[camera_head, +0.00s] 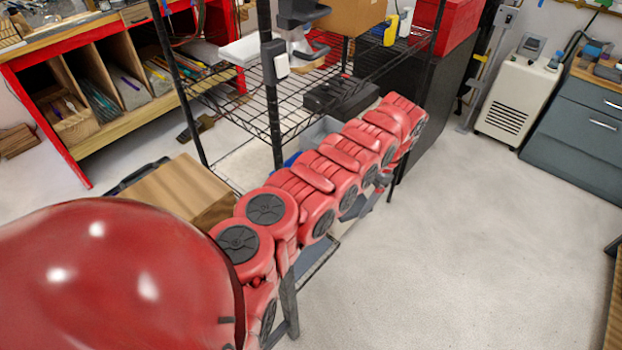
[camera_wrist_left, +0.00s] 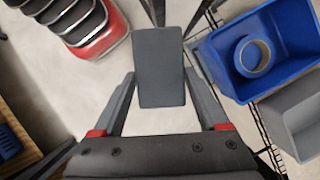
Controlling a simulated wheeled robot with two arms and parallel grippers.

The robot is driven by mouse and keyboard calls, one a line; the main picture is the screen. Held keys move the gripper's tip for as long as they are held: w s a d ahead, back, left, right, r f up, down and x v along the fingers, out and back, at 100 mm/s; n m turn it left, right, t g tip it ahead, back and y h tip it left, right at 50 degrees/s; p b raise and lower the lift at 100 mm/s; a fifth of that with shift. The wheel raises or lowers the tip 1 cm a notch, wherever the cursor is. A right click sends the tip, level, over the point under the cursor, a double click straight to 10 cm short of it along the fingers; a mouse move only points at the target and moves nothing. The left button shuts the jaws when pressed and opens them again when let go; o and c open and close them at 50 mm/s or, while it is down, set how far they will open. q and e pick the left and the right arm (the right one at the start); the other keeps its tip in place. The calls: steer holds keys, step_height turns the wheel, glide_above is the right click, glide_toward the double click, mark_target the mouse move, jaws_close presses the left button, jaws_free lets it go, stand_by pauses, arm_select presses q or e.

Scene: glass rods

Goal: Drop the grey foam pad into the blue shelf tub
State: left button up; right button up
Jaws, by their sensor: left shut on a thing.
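The grey foam pad (camera_wrist_left: 160,67) is a flat dark grey slab between the two fingers of my left gripper (camera_wrist_left: 160,82) in the left wrist view. The fingers are shut on its sides. The blue shelf tub (camera_wrist_left: 225,72) is at the right of that view, apart from the pad, with a blue ring like a tape roll inside. In the head view only a little of the blue tub (camera_head: 291,159) shows behind my red arm. My left gripper (camera_head: 380,183) is mostly hidden below the arm there. My right gripper is not in view.
A grey tub (camera_wrist_left: 300,118) stands beside the blue one; it also shows in the head view (camera_head: 318,131). Black wire shelving with upright posts (camera_head: 270,95) surrounds the tubs. The floor (camera_head: 480,230) on the right is clear.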

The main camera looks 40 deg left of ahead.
arm_select(q)
steer(key=w+a+f+m+t+y+b, duration=0.1)
steer(key=w+a+f+m+t+b, duration=0.15)
steer(key=a+m, duration=0.55)
steer(key=w+a+f+m+t+y+b, duration=0.1)
steer(key=w+a+f+m+t, duration=0.2)
steer(key=a+m, duration=0.6)
steer(key=shift+t, duration=0.25)
steer(key=shift+w+f, duration=0.2)
steer(key=shift+f, duration=1.7)
steer(key=shift+w+f, duration=0.2)
steer(key=shift+f, duration=1.65)
steer(key=shift+a+f, duration=0.15)
steer(key=shift+f, duration=0.4)
